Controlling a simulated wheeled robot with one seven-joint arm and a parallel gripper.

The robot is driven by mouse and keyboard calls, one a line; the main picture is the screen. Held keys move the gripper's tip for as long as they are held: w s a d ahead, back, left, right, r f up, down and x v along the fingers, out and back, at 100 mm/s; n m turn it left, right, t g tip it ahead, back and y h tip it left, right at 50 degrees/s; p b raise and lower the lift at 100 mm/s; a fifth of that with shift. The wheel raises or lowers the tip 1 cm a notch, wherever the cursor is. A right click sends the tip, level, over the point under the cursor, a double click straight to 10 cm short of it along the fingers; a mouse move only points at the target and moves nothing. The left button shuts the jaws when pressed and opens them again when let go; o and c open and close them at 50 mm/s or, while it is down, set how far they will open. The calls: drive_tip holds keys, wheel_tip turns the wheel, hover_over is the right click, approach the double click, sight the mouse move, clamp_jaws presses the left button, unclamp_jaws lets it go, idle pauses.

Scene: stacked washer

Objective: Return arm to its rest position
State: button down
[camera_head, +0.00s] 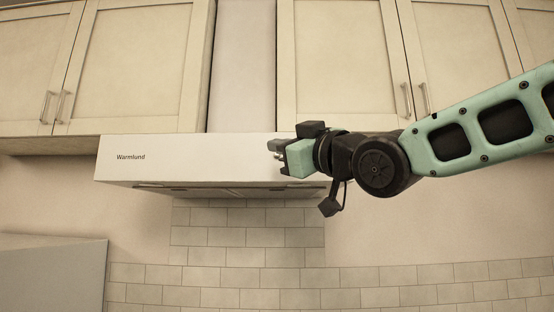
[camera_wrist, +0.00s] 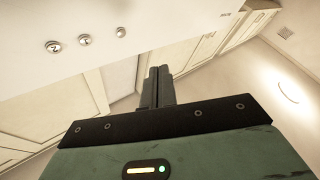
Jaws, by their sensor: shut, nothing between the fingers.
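My gripper (camera_head: 275,148) is at the end of my green and black arm, which reaches in from the right in the head view. It is in front of the right part of a white range hood in the picture, and I cannot tell how large the gap is. In the wrist view my gripper (camera_wrist: 157,75) has its two dark fingers together with nothing between them. No washer shows in either view.
The white range hood (camera_head: 200,165) marked "Warmlund" hangs below cream cabinets (camera_head: 135,65). In the wrist view the hood (camera_wrist: 130,15) shows several round knobs. Grey tiles (camera_head: 245,235) cover the wall below. A grey surface (camera_head: 50,270) stands at lower left.

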drive_tip(key=s+d+f+m+g+h+b, duration=0.1)
drive_tip(key=s+f+g+h, duration=0.2)
drive_tip(key=f, duration=0.9)
drive_tip(key=s+f+m+g+h+b, duration=0.1)
drive_tip(key=s+f+m+g+h, duration=0.1)
drive_tip(key=f, duration=0.9)
drive_tip(key=s+d+f+m+g+h, duration=0.1)
drive_tip(key=s+f+g+h, duration=0.2)
drive_tip(key=f, duration=0.9)
drive_tip(key=s+d+f+m+g+h+b, duration=0.1)
drive_tip(key=s+d+f+g, duration=0.3)
drive_tip(key=s+f, duration=0.5)
drive_tip(key=s+d+f+m+g+h+b, duration=0.1)
drive_tip(key=s+d+f+g+h, duration=0.3)
drive_tip(key=s+f, duration=0.5)
drive_tip(key=s+d, duration=0.1)
drive_tip(key=d, duration=0.1)
drive_tip(key=shift+s+d+f, duration=0.3)
drive_tip(key=shift+d+f, duration=0.05)
drive_tip(key=shift+d, duration=0.05)
